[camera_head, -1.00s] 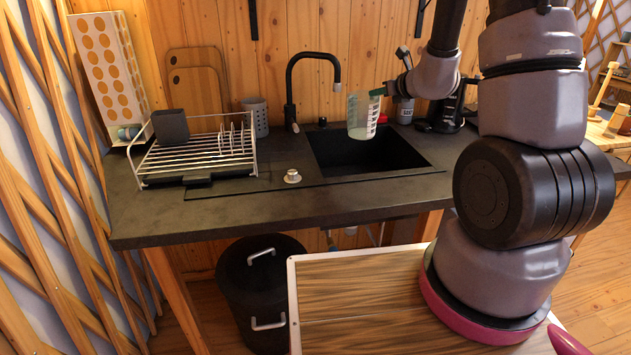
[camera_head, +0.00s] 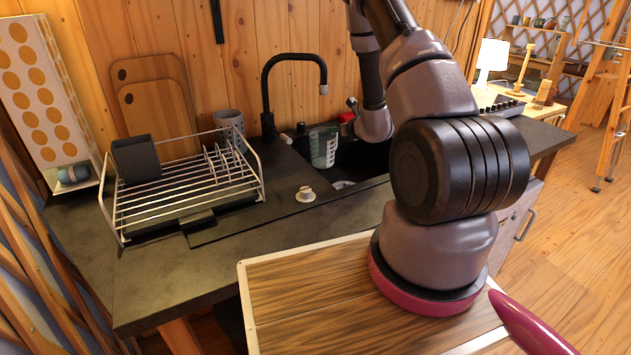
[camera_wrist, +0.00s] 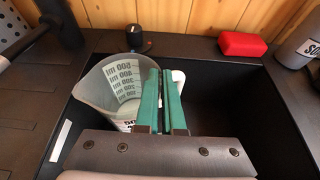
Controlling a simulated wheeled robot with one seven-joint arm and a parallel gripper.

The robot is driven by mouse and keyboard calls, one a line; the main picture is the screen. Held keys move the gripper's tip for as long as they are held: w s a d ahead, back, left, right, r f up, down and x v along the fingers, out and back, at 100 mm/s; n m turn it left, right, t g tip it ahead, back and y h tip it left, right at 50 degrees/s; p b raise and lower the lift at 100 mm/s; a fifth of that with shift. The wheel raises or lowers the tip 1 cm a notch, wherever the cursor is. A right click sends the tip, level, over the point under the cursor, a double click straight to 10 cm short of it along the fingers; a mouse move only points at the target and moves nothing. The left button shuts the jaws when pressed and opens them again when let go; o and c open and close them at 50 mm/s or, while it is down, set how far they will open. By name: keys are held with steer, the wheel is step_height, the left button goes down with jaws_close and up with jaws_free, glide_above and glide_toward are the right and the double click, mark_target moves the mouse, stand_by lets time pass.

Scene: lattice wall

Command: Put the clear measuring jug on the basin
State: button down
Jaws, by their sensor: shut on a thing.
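The clear measuring jug (camera_head: 323,147) is upright at the left part of the black basin (camera_head: 375,158), set in the dark counter. In the wrist view, the jug (camera_wrist: 112,85) with its printed scale overlaps the left rim of the basin (camera_wrist: 235,110). My gripper (camera_wrist: 160,98) has green fingers shut on the jug's handle side; a pale bit of handle shows just right of them. In the head view my fingers are hard to make out beside the jug. The jug's underside is hidden in the wrist view, and I cannot tell whether it touches anything.
The black tap (camera_head: 268,110) stands behind and left of the jug. A wire dish rack (camera_head: 180,190) fills the counter to the left, with a grey perforated cup (camera_head: 229,122) behind it. A small plug (camera_head: 305,194) lies in front. A red object (camera_wrist: 242,44) sits behind the basin.

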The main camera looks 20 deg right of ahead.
mark_target(334, 144)
steer(key=f, duration=0.5)
steer(key=shift+w+d+f, duration=0.1)
steer(key=shift+w+f, duration=0.2)
steer(key=shift+f, duration=2.5)
steer(key=c, duration=1)
jaws_free()
steer(key=shift+f, duration=0.1)
